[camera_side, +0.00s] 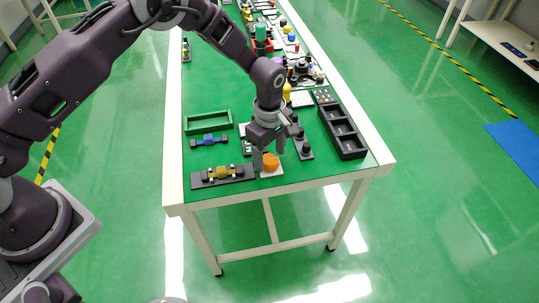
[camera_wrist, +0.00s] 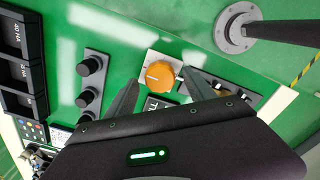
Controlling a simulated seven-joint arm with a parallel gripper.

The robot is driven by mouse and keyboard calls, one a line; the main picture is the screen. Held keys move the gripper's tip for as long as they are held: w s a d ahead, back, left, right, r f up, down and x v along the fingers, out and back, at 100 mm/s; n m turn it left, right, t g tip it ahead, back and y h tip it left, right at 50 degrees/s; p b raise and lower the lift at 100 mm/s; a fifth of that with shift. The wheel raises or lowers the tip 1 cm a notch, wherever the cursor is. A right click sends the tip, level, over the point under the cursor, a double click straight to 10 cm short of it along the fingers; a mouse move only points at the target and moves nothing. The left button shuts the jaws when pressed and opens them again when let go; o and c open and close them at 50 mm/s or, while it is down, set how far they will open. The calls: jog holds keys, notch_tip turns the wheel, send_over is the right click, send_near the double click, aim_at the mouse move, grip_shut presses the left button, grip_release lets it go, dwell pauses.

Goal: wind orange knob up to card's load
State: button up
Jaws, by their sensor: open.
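The orange knob (camera_side: 270,163) sits on a small white plate near the front edge of the green table. In the wrist view the knob (camera_wrist: 160,75) shows a white index line pointing to the left. My gripper (camera_side: 269,154) points down over the knob, and its two fingers are apart, one on each side of it. In the wrist view my gripper (camera_wrist: 159,77) frames the knob; contact cannot be made out. A dark card or display (camera_wrist: 156,104) with white lettering lies beside the knob's plate, mostly hidden by my gripper, so its text cannot be read.
A dark tray with a yellow-and-black part (camera_side: 222,173) lies left of the knob. A blue part (camera_side: 209,140) and green tray (camera_side: 207,122) lie behind it. Black knobs (camera_wrist: 90,66) and a black compartment box (camera_side: 343,131) stand on the other side.

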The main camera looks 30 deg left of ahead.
jog(key=shift+f, duration=0.45)
jog(key=shift+c, duration=0.2)
grip_shut()
jog(key=c, duration=1.3)
grip_release()
